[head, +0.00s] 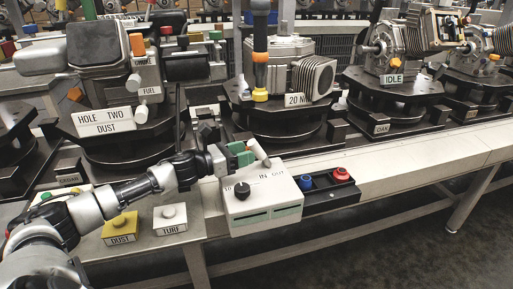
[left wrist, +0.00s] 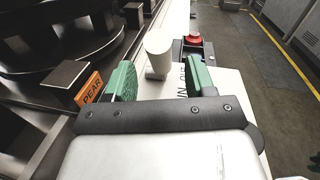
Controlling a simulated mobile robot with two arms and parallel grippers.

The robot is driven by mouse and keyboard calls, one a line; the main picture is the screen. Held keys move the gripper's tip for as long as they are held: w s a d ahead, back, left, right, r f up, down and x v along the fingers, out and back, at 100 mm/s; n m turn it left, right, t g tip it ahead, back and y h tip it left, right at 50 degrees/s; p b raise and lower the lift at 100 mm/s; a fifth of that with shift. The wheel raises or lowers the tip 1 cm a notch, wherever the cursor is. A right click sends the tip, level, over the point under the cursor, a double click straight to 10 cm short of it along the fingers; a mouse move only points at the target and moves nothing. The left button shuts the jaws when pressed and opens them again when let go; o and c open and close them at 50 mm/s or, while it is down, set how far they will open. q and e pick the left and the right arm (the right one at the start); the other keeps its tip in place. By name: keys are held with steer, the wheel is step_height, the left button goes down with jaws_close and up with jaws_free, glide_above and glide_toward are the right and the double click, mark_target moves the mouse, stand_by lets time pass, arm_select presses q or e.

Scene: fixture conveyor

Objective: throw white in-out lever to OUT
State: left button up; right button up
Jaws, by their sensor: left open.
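The white lever (head: 258,151) stands on top of a white control box (head: 275,198) marked IN and OUT, tilted toward the upper left in the head view. My left gripper (head: 242,153) is just left of the lever, its green fingers close to it. In the left wrist view the lever (left wrist: 158,48) stands ahead of and between the open green fingers (left wrist: 161,80), with a visible gap on each side. My right gripper is not in view.
Yellow DUST (head: 121,228) and white TURF (head: 171,219) buttons lie left. Machines on round black fixtures line the conveyor behind.

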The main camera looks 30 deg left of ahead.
mark_target(256, 149)
arm_select(q)
steer(key=shift+p+x, duration=0.35)
steer(key=shift+x, duration=1.9)
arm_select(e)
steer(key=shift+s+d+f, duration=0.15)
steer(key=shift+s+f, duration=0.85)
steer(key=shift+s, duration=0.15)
arm_select(q)
jaws_close()
